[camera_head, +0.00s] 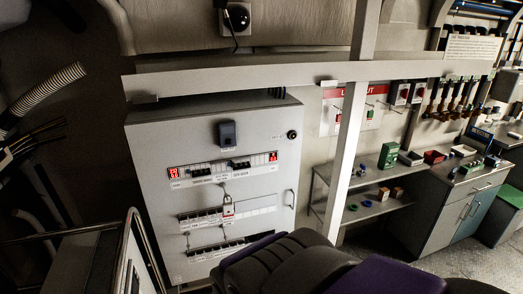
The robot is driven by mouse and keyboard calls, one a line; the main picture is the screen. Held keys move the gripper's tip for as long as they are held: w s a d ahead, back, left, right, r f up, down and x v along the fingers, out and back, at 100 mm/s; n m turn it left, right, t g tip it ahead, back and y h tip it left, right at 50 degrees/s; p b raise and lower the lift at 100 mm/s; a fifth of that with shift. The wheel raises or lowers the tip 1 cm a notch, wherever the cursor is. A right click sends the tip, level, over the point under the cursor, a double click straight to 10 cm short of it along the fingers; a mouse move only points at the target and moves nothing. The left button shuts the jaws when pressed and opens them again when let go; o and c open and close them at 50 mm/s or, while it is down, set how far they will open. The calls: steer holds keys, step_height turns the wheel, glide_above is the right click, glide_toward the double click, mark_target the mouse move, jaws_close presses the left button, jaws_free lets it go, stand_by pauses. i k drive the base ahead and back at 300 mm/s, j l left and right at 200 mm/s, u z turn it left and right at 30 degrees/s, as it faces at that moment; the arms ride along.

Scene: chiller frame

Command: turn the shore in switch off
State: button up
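A pale electrical cabinet (150,150) stands left of centre with its front facing me. Its upper row has dark switches in a left group (201,169) and a right group (241,163), between red displays. The small labels are too blurred to tell which switch is shore in, or its position. A padlock (228,208) hangs at the middle breaker row. A lower breaker row (215,248) is partly hidden by my dark and purple arm parts at the bottom. My gripper's fingers do not show.
A metal post (349,135) and horizontal beam (270,73) stand near the cabinet. A railing (138,240) is at lower left. A shelf (375,208) and workbench with small boxes are at right. Some floor (440,262) shows clear at lower right.

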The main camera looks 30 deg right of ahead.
mark_target(421, 93)
steer(key=l, duration=0.5)
steer(key=i+l+z, duration=0.15)
steer(key=l, duration=0.35)
steer(key=i+l, duration=0.1)
steer(key=l, duration=0.4)
steer(key=z, duration=0.05)
